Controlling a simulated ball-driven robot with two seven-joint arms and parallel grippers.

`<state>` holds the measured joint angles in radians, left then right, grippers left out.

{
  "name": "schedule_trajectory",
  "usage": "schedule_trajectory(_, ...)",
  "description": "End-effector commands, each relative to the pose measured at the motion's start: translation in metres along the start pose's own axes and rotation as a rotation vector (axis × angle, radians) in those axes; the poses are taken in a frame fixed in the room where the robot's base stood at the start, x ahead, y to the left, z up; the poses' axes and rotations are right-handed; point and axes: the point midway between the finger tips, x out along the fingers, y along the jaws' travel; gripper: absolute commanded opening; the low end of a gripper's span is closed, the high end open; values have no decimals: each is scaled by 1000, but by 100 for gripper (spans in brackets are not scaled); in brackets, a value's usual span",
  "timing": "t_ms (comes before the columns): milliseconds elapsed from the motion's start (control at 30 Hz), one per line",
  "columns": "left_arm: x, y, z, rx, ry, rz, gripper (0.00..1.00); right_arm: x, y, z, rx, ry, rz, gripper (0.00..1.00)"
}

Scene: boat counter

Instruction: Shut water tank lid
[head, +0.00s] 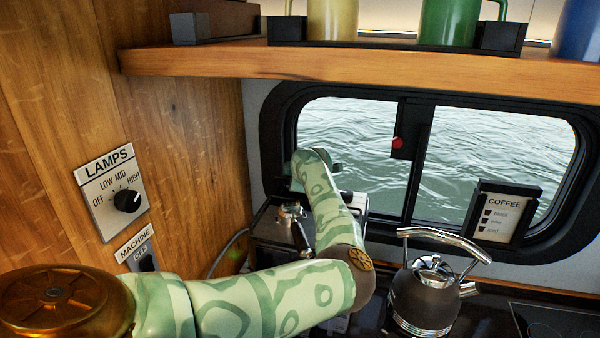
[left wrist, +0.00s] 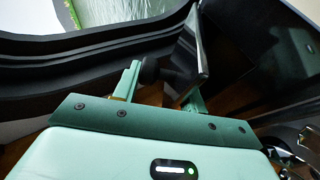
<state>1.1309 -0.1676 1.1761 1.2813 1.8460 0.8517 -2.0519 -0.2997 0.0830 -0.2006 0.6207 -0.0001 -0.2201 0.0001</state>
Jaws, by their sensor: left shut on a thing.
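The coffee machine (head: 272,228) stands in the back corner under the window, partly hidden by my left arm. In the head view my left arm reaches over it, and the hand hides most of the gripper. In the left wrist view my left gripper (left wrist: 160,88) has its fingers on either side of a dark, thin panel (left wrist: 188,52), which appears to be the water tank lid, tilted up. The gripper is shut on it. The tank opening is not clearly visible. My right gripper is in neither view.
A kettle (head: 425,295) stands right of my arm, near the hob (head: 555,322). A wooden shelf (head: 350,66) with mugs hangs above. The wooden wall at left carries a lamps switch (head: 112,192). A coffee sign (head: 500,214) stands by the window.

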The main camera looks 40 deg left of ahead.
Motion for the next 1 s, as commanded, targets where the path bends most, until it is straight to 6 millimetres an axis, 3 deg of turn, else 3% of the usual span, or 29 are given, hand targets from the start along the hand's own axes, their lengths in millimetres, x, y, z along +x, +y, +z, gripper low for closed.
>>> schedule_trajectory(467, -6, 8, 3, -10, -13, 55, 1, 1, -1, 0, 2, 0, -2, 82)
schedule_trajectory(500, -7, 8, 3, -10, -13, 55, 47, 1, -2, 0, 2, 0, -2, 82)
schedule_trajectory(533, -7, 8, 3, -9, -13, 55, 55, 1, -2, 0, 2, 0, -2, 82)
schedule_trajectory(867, -7, 3, 5, -6, -15, 45, 55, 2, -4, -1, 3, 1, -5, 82)
schedule_trajectory(1000, -24, 2, 6, -6, -15, 45, 55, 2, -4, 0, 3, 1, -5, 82)
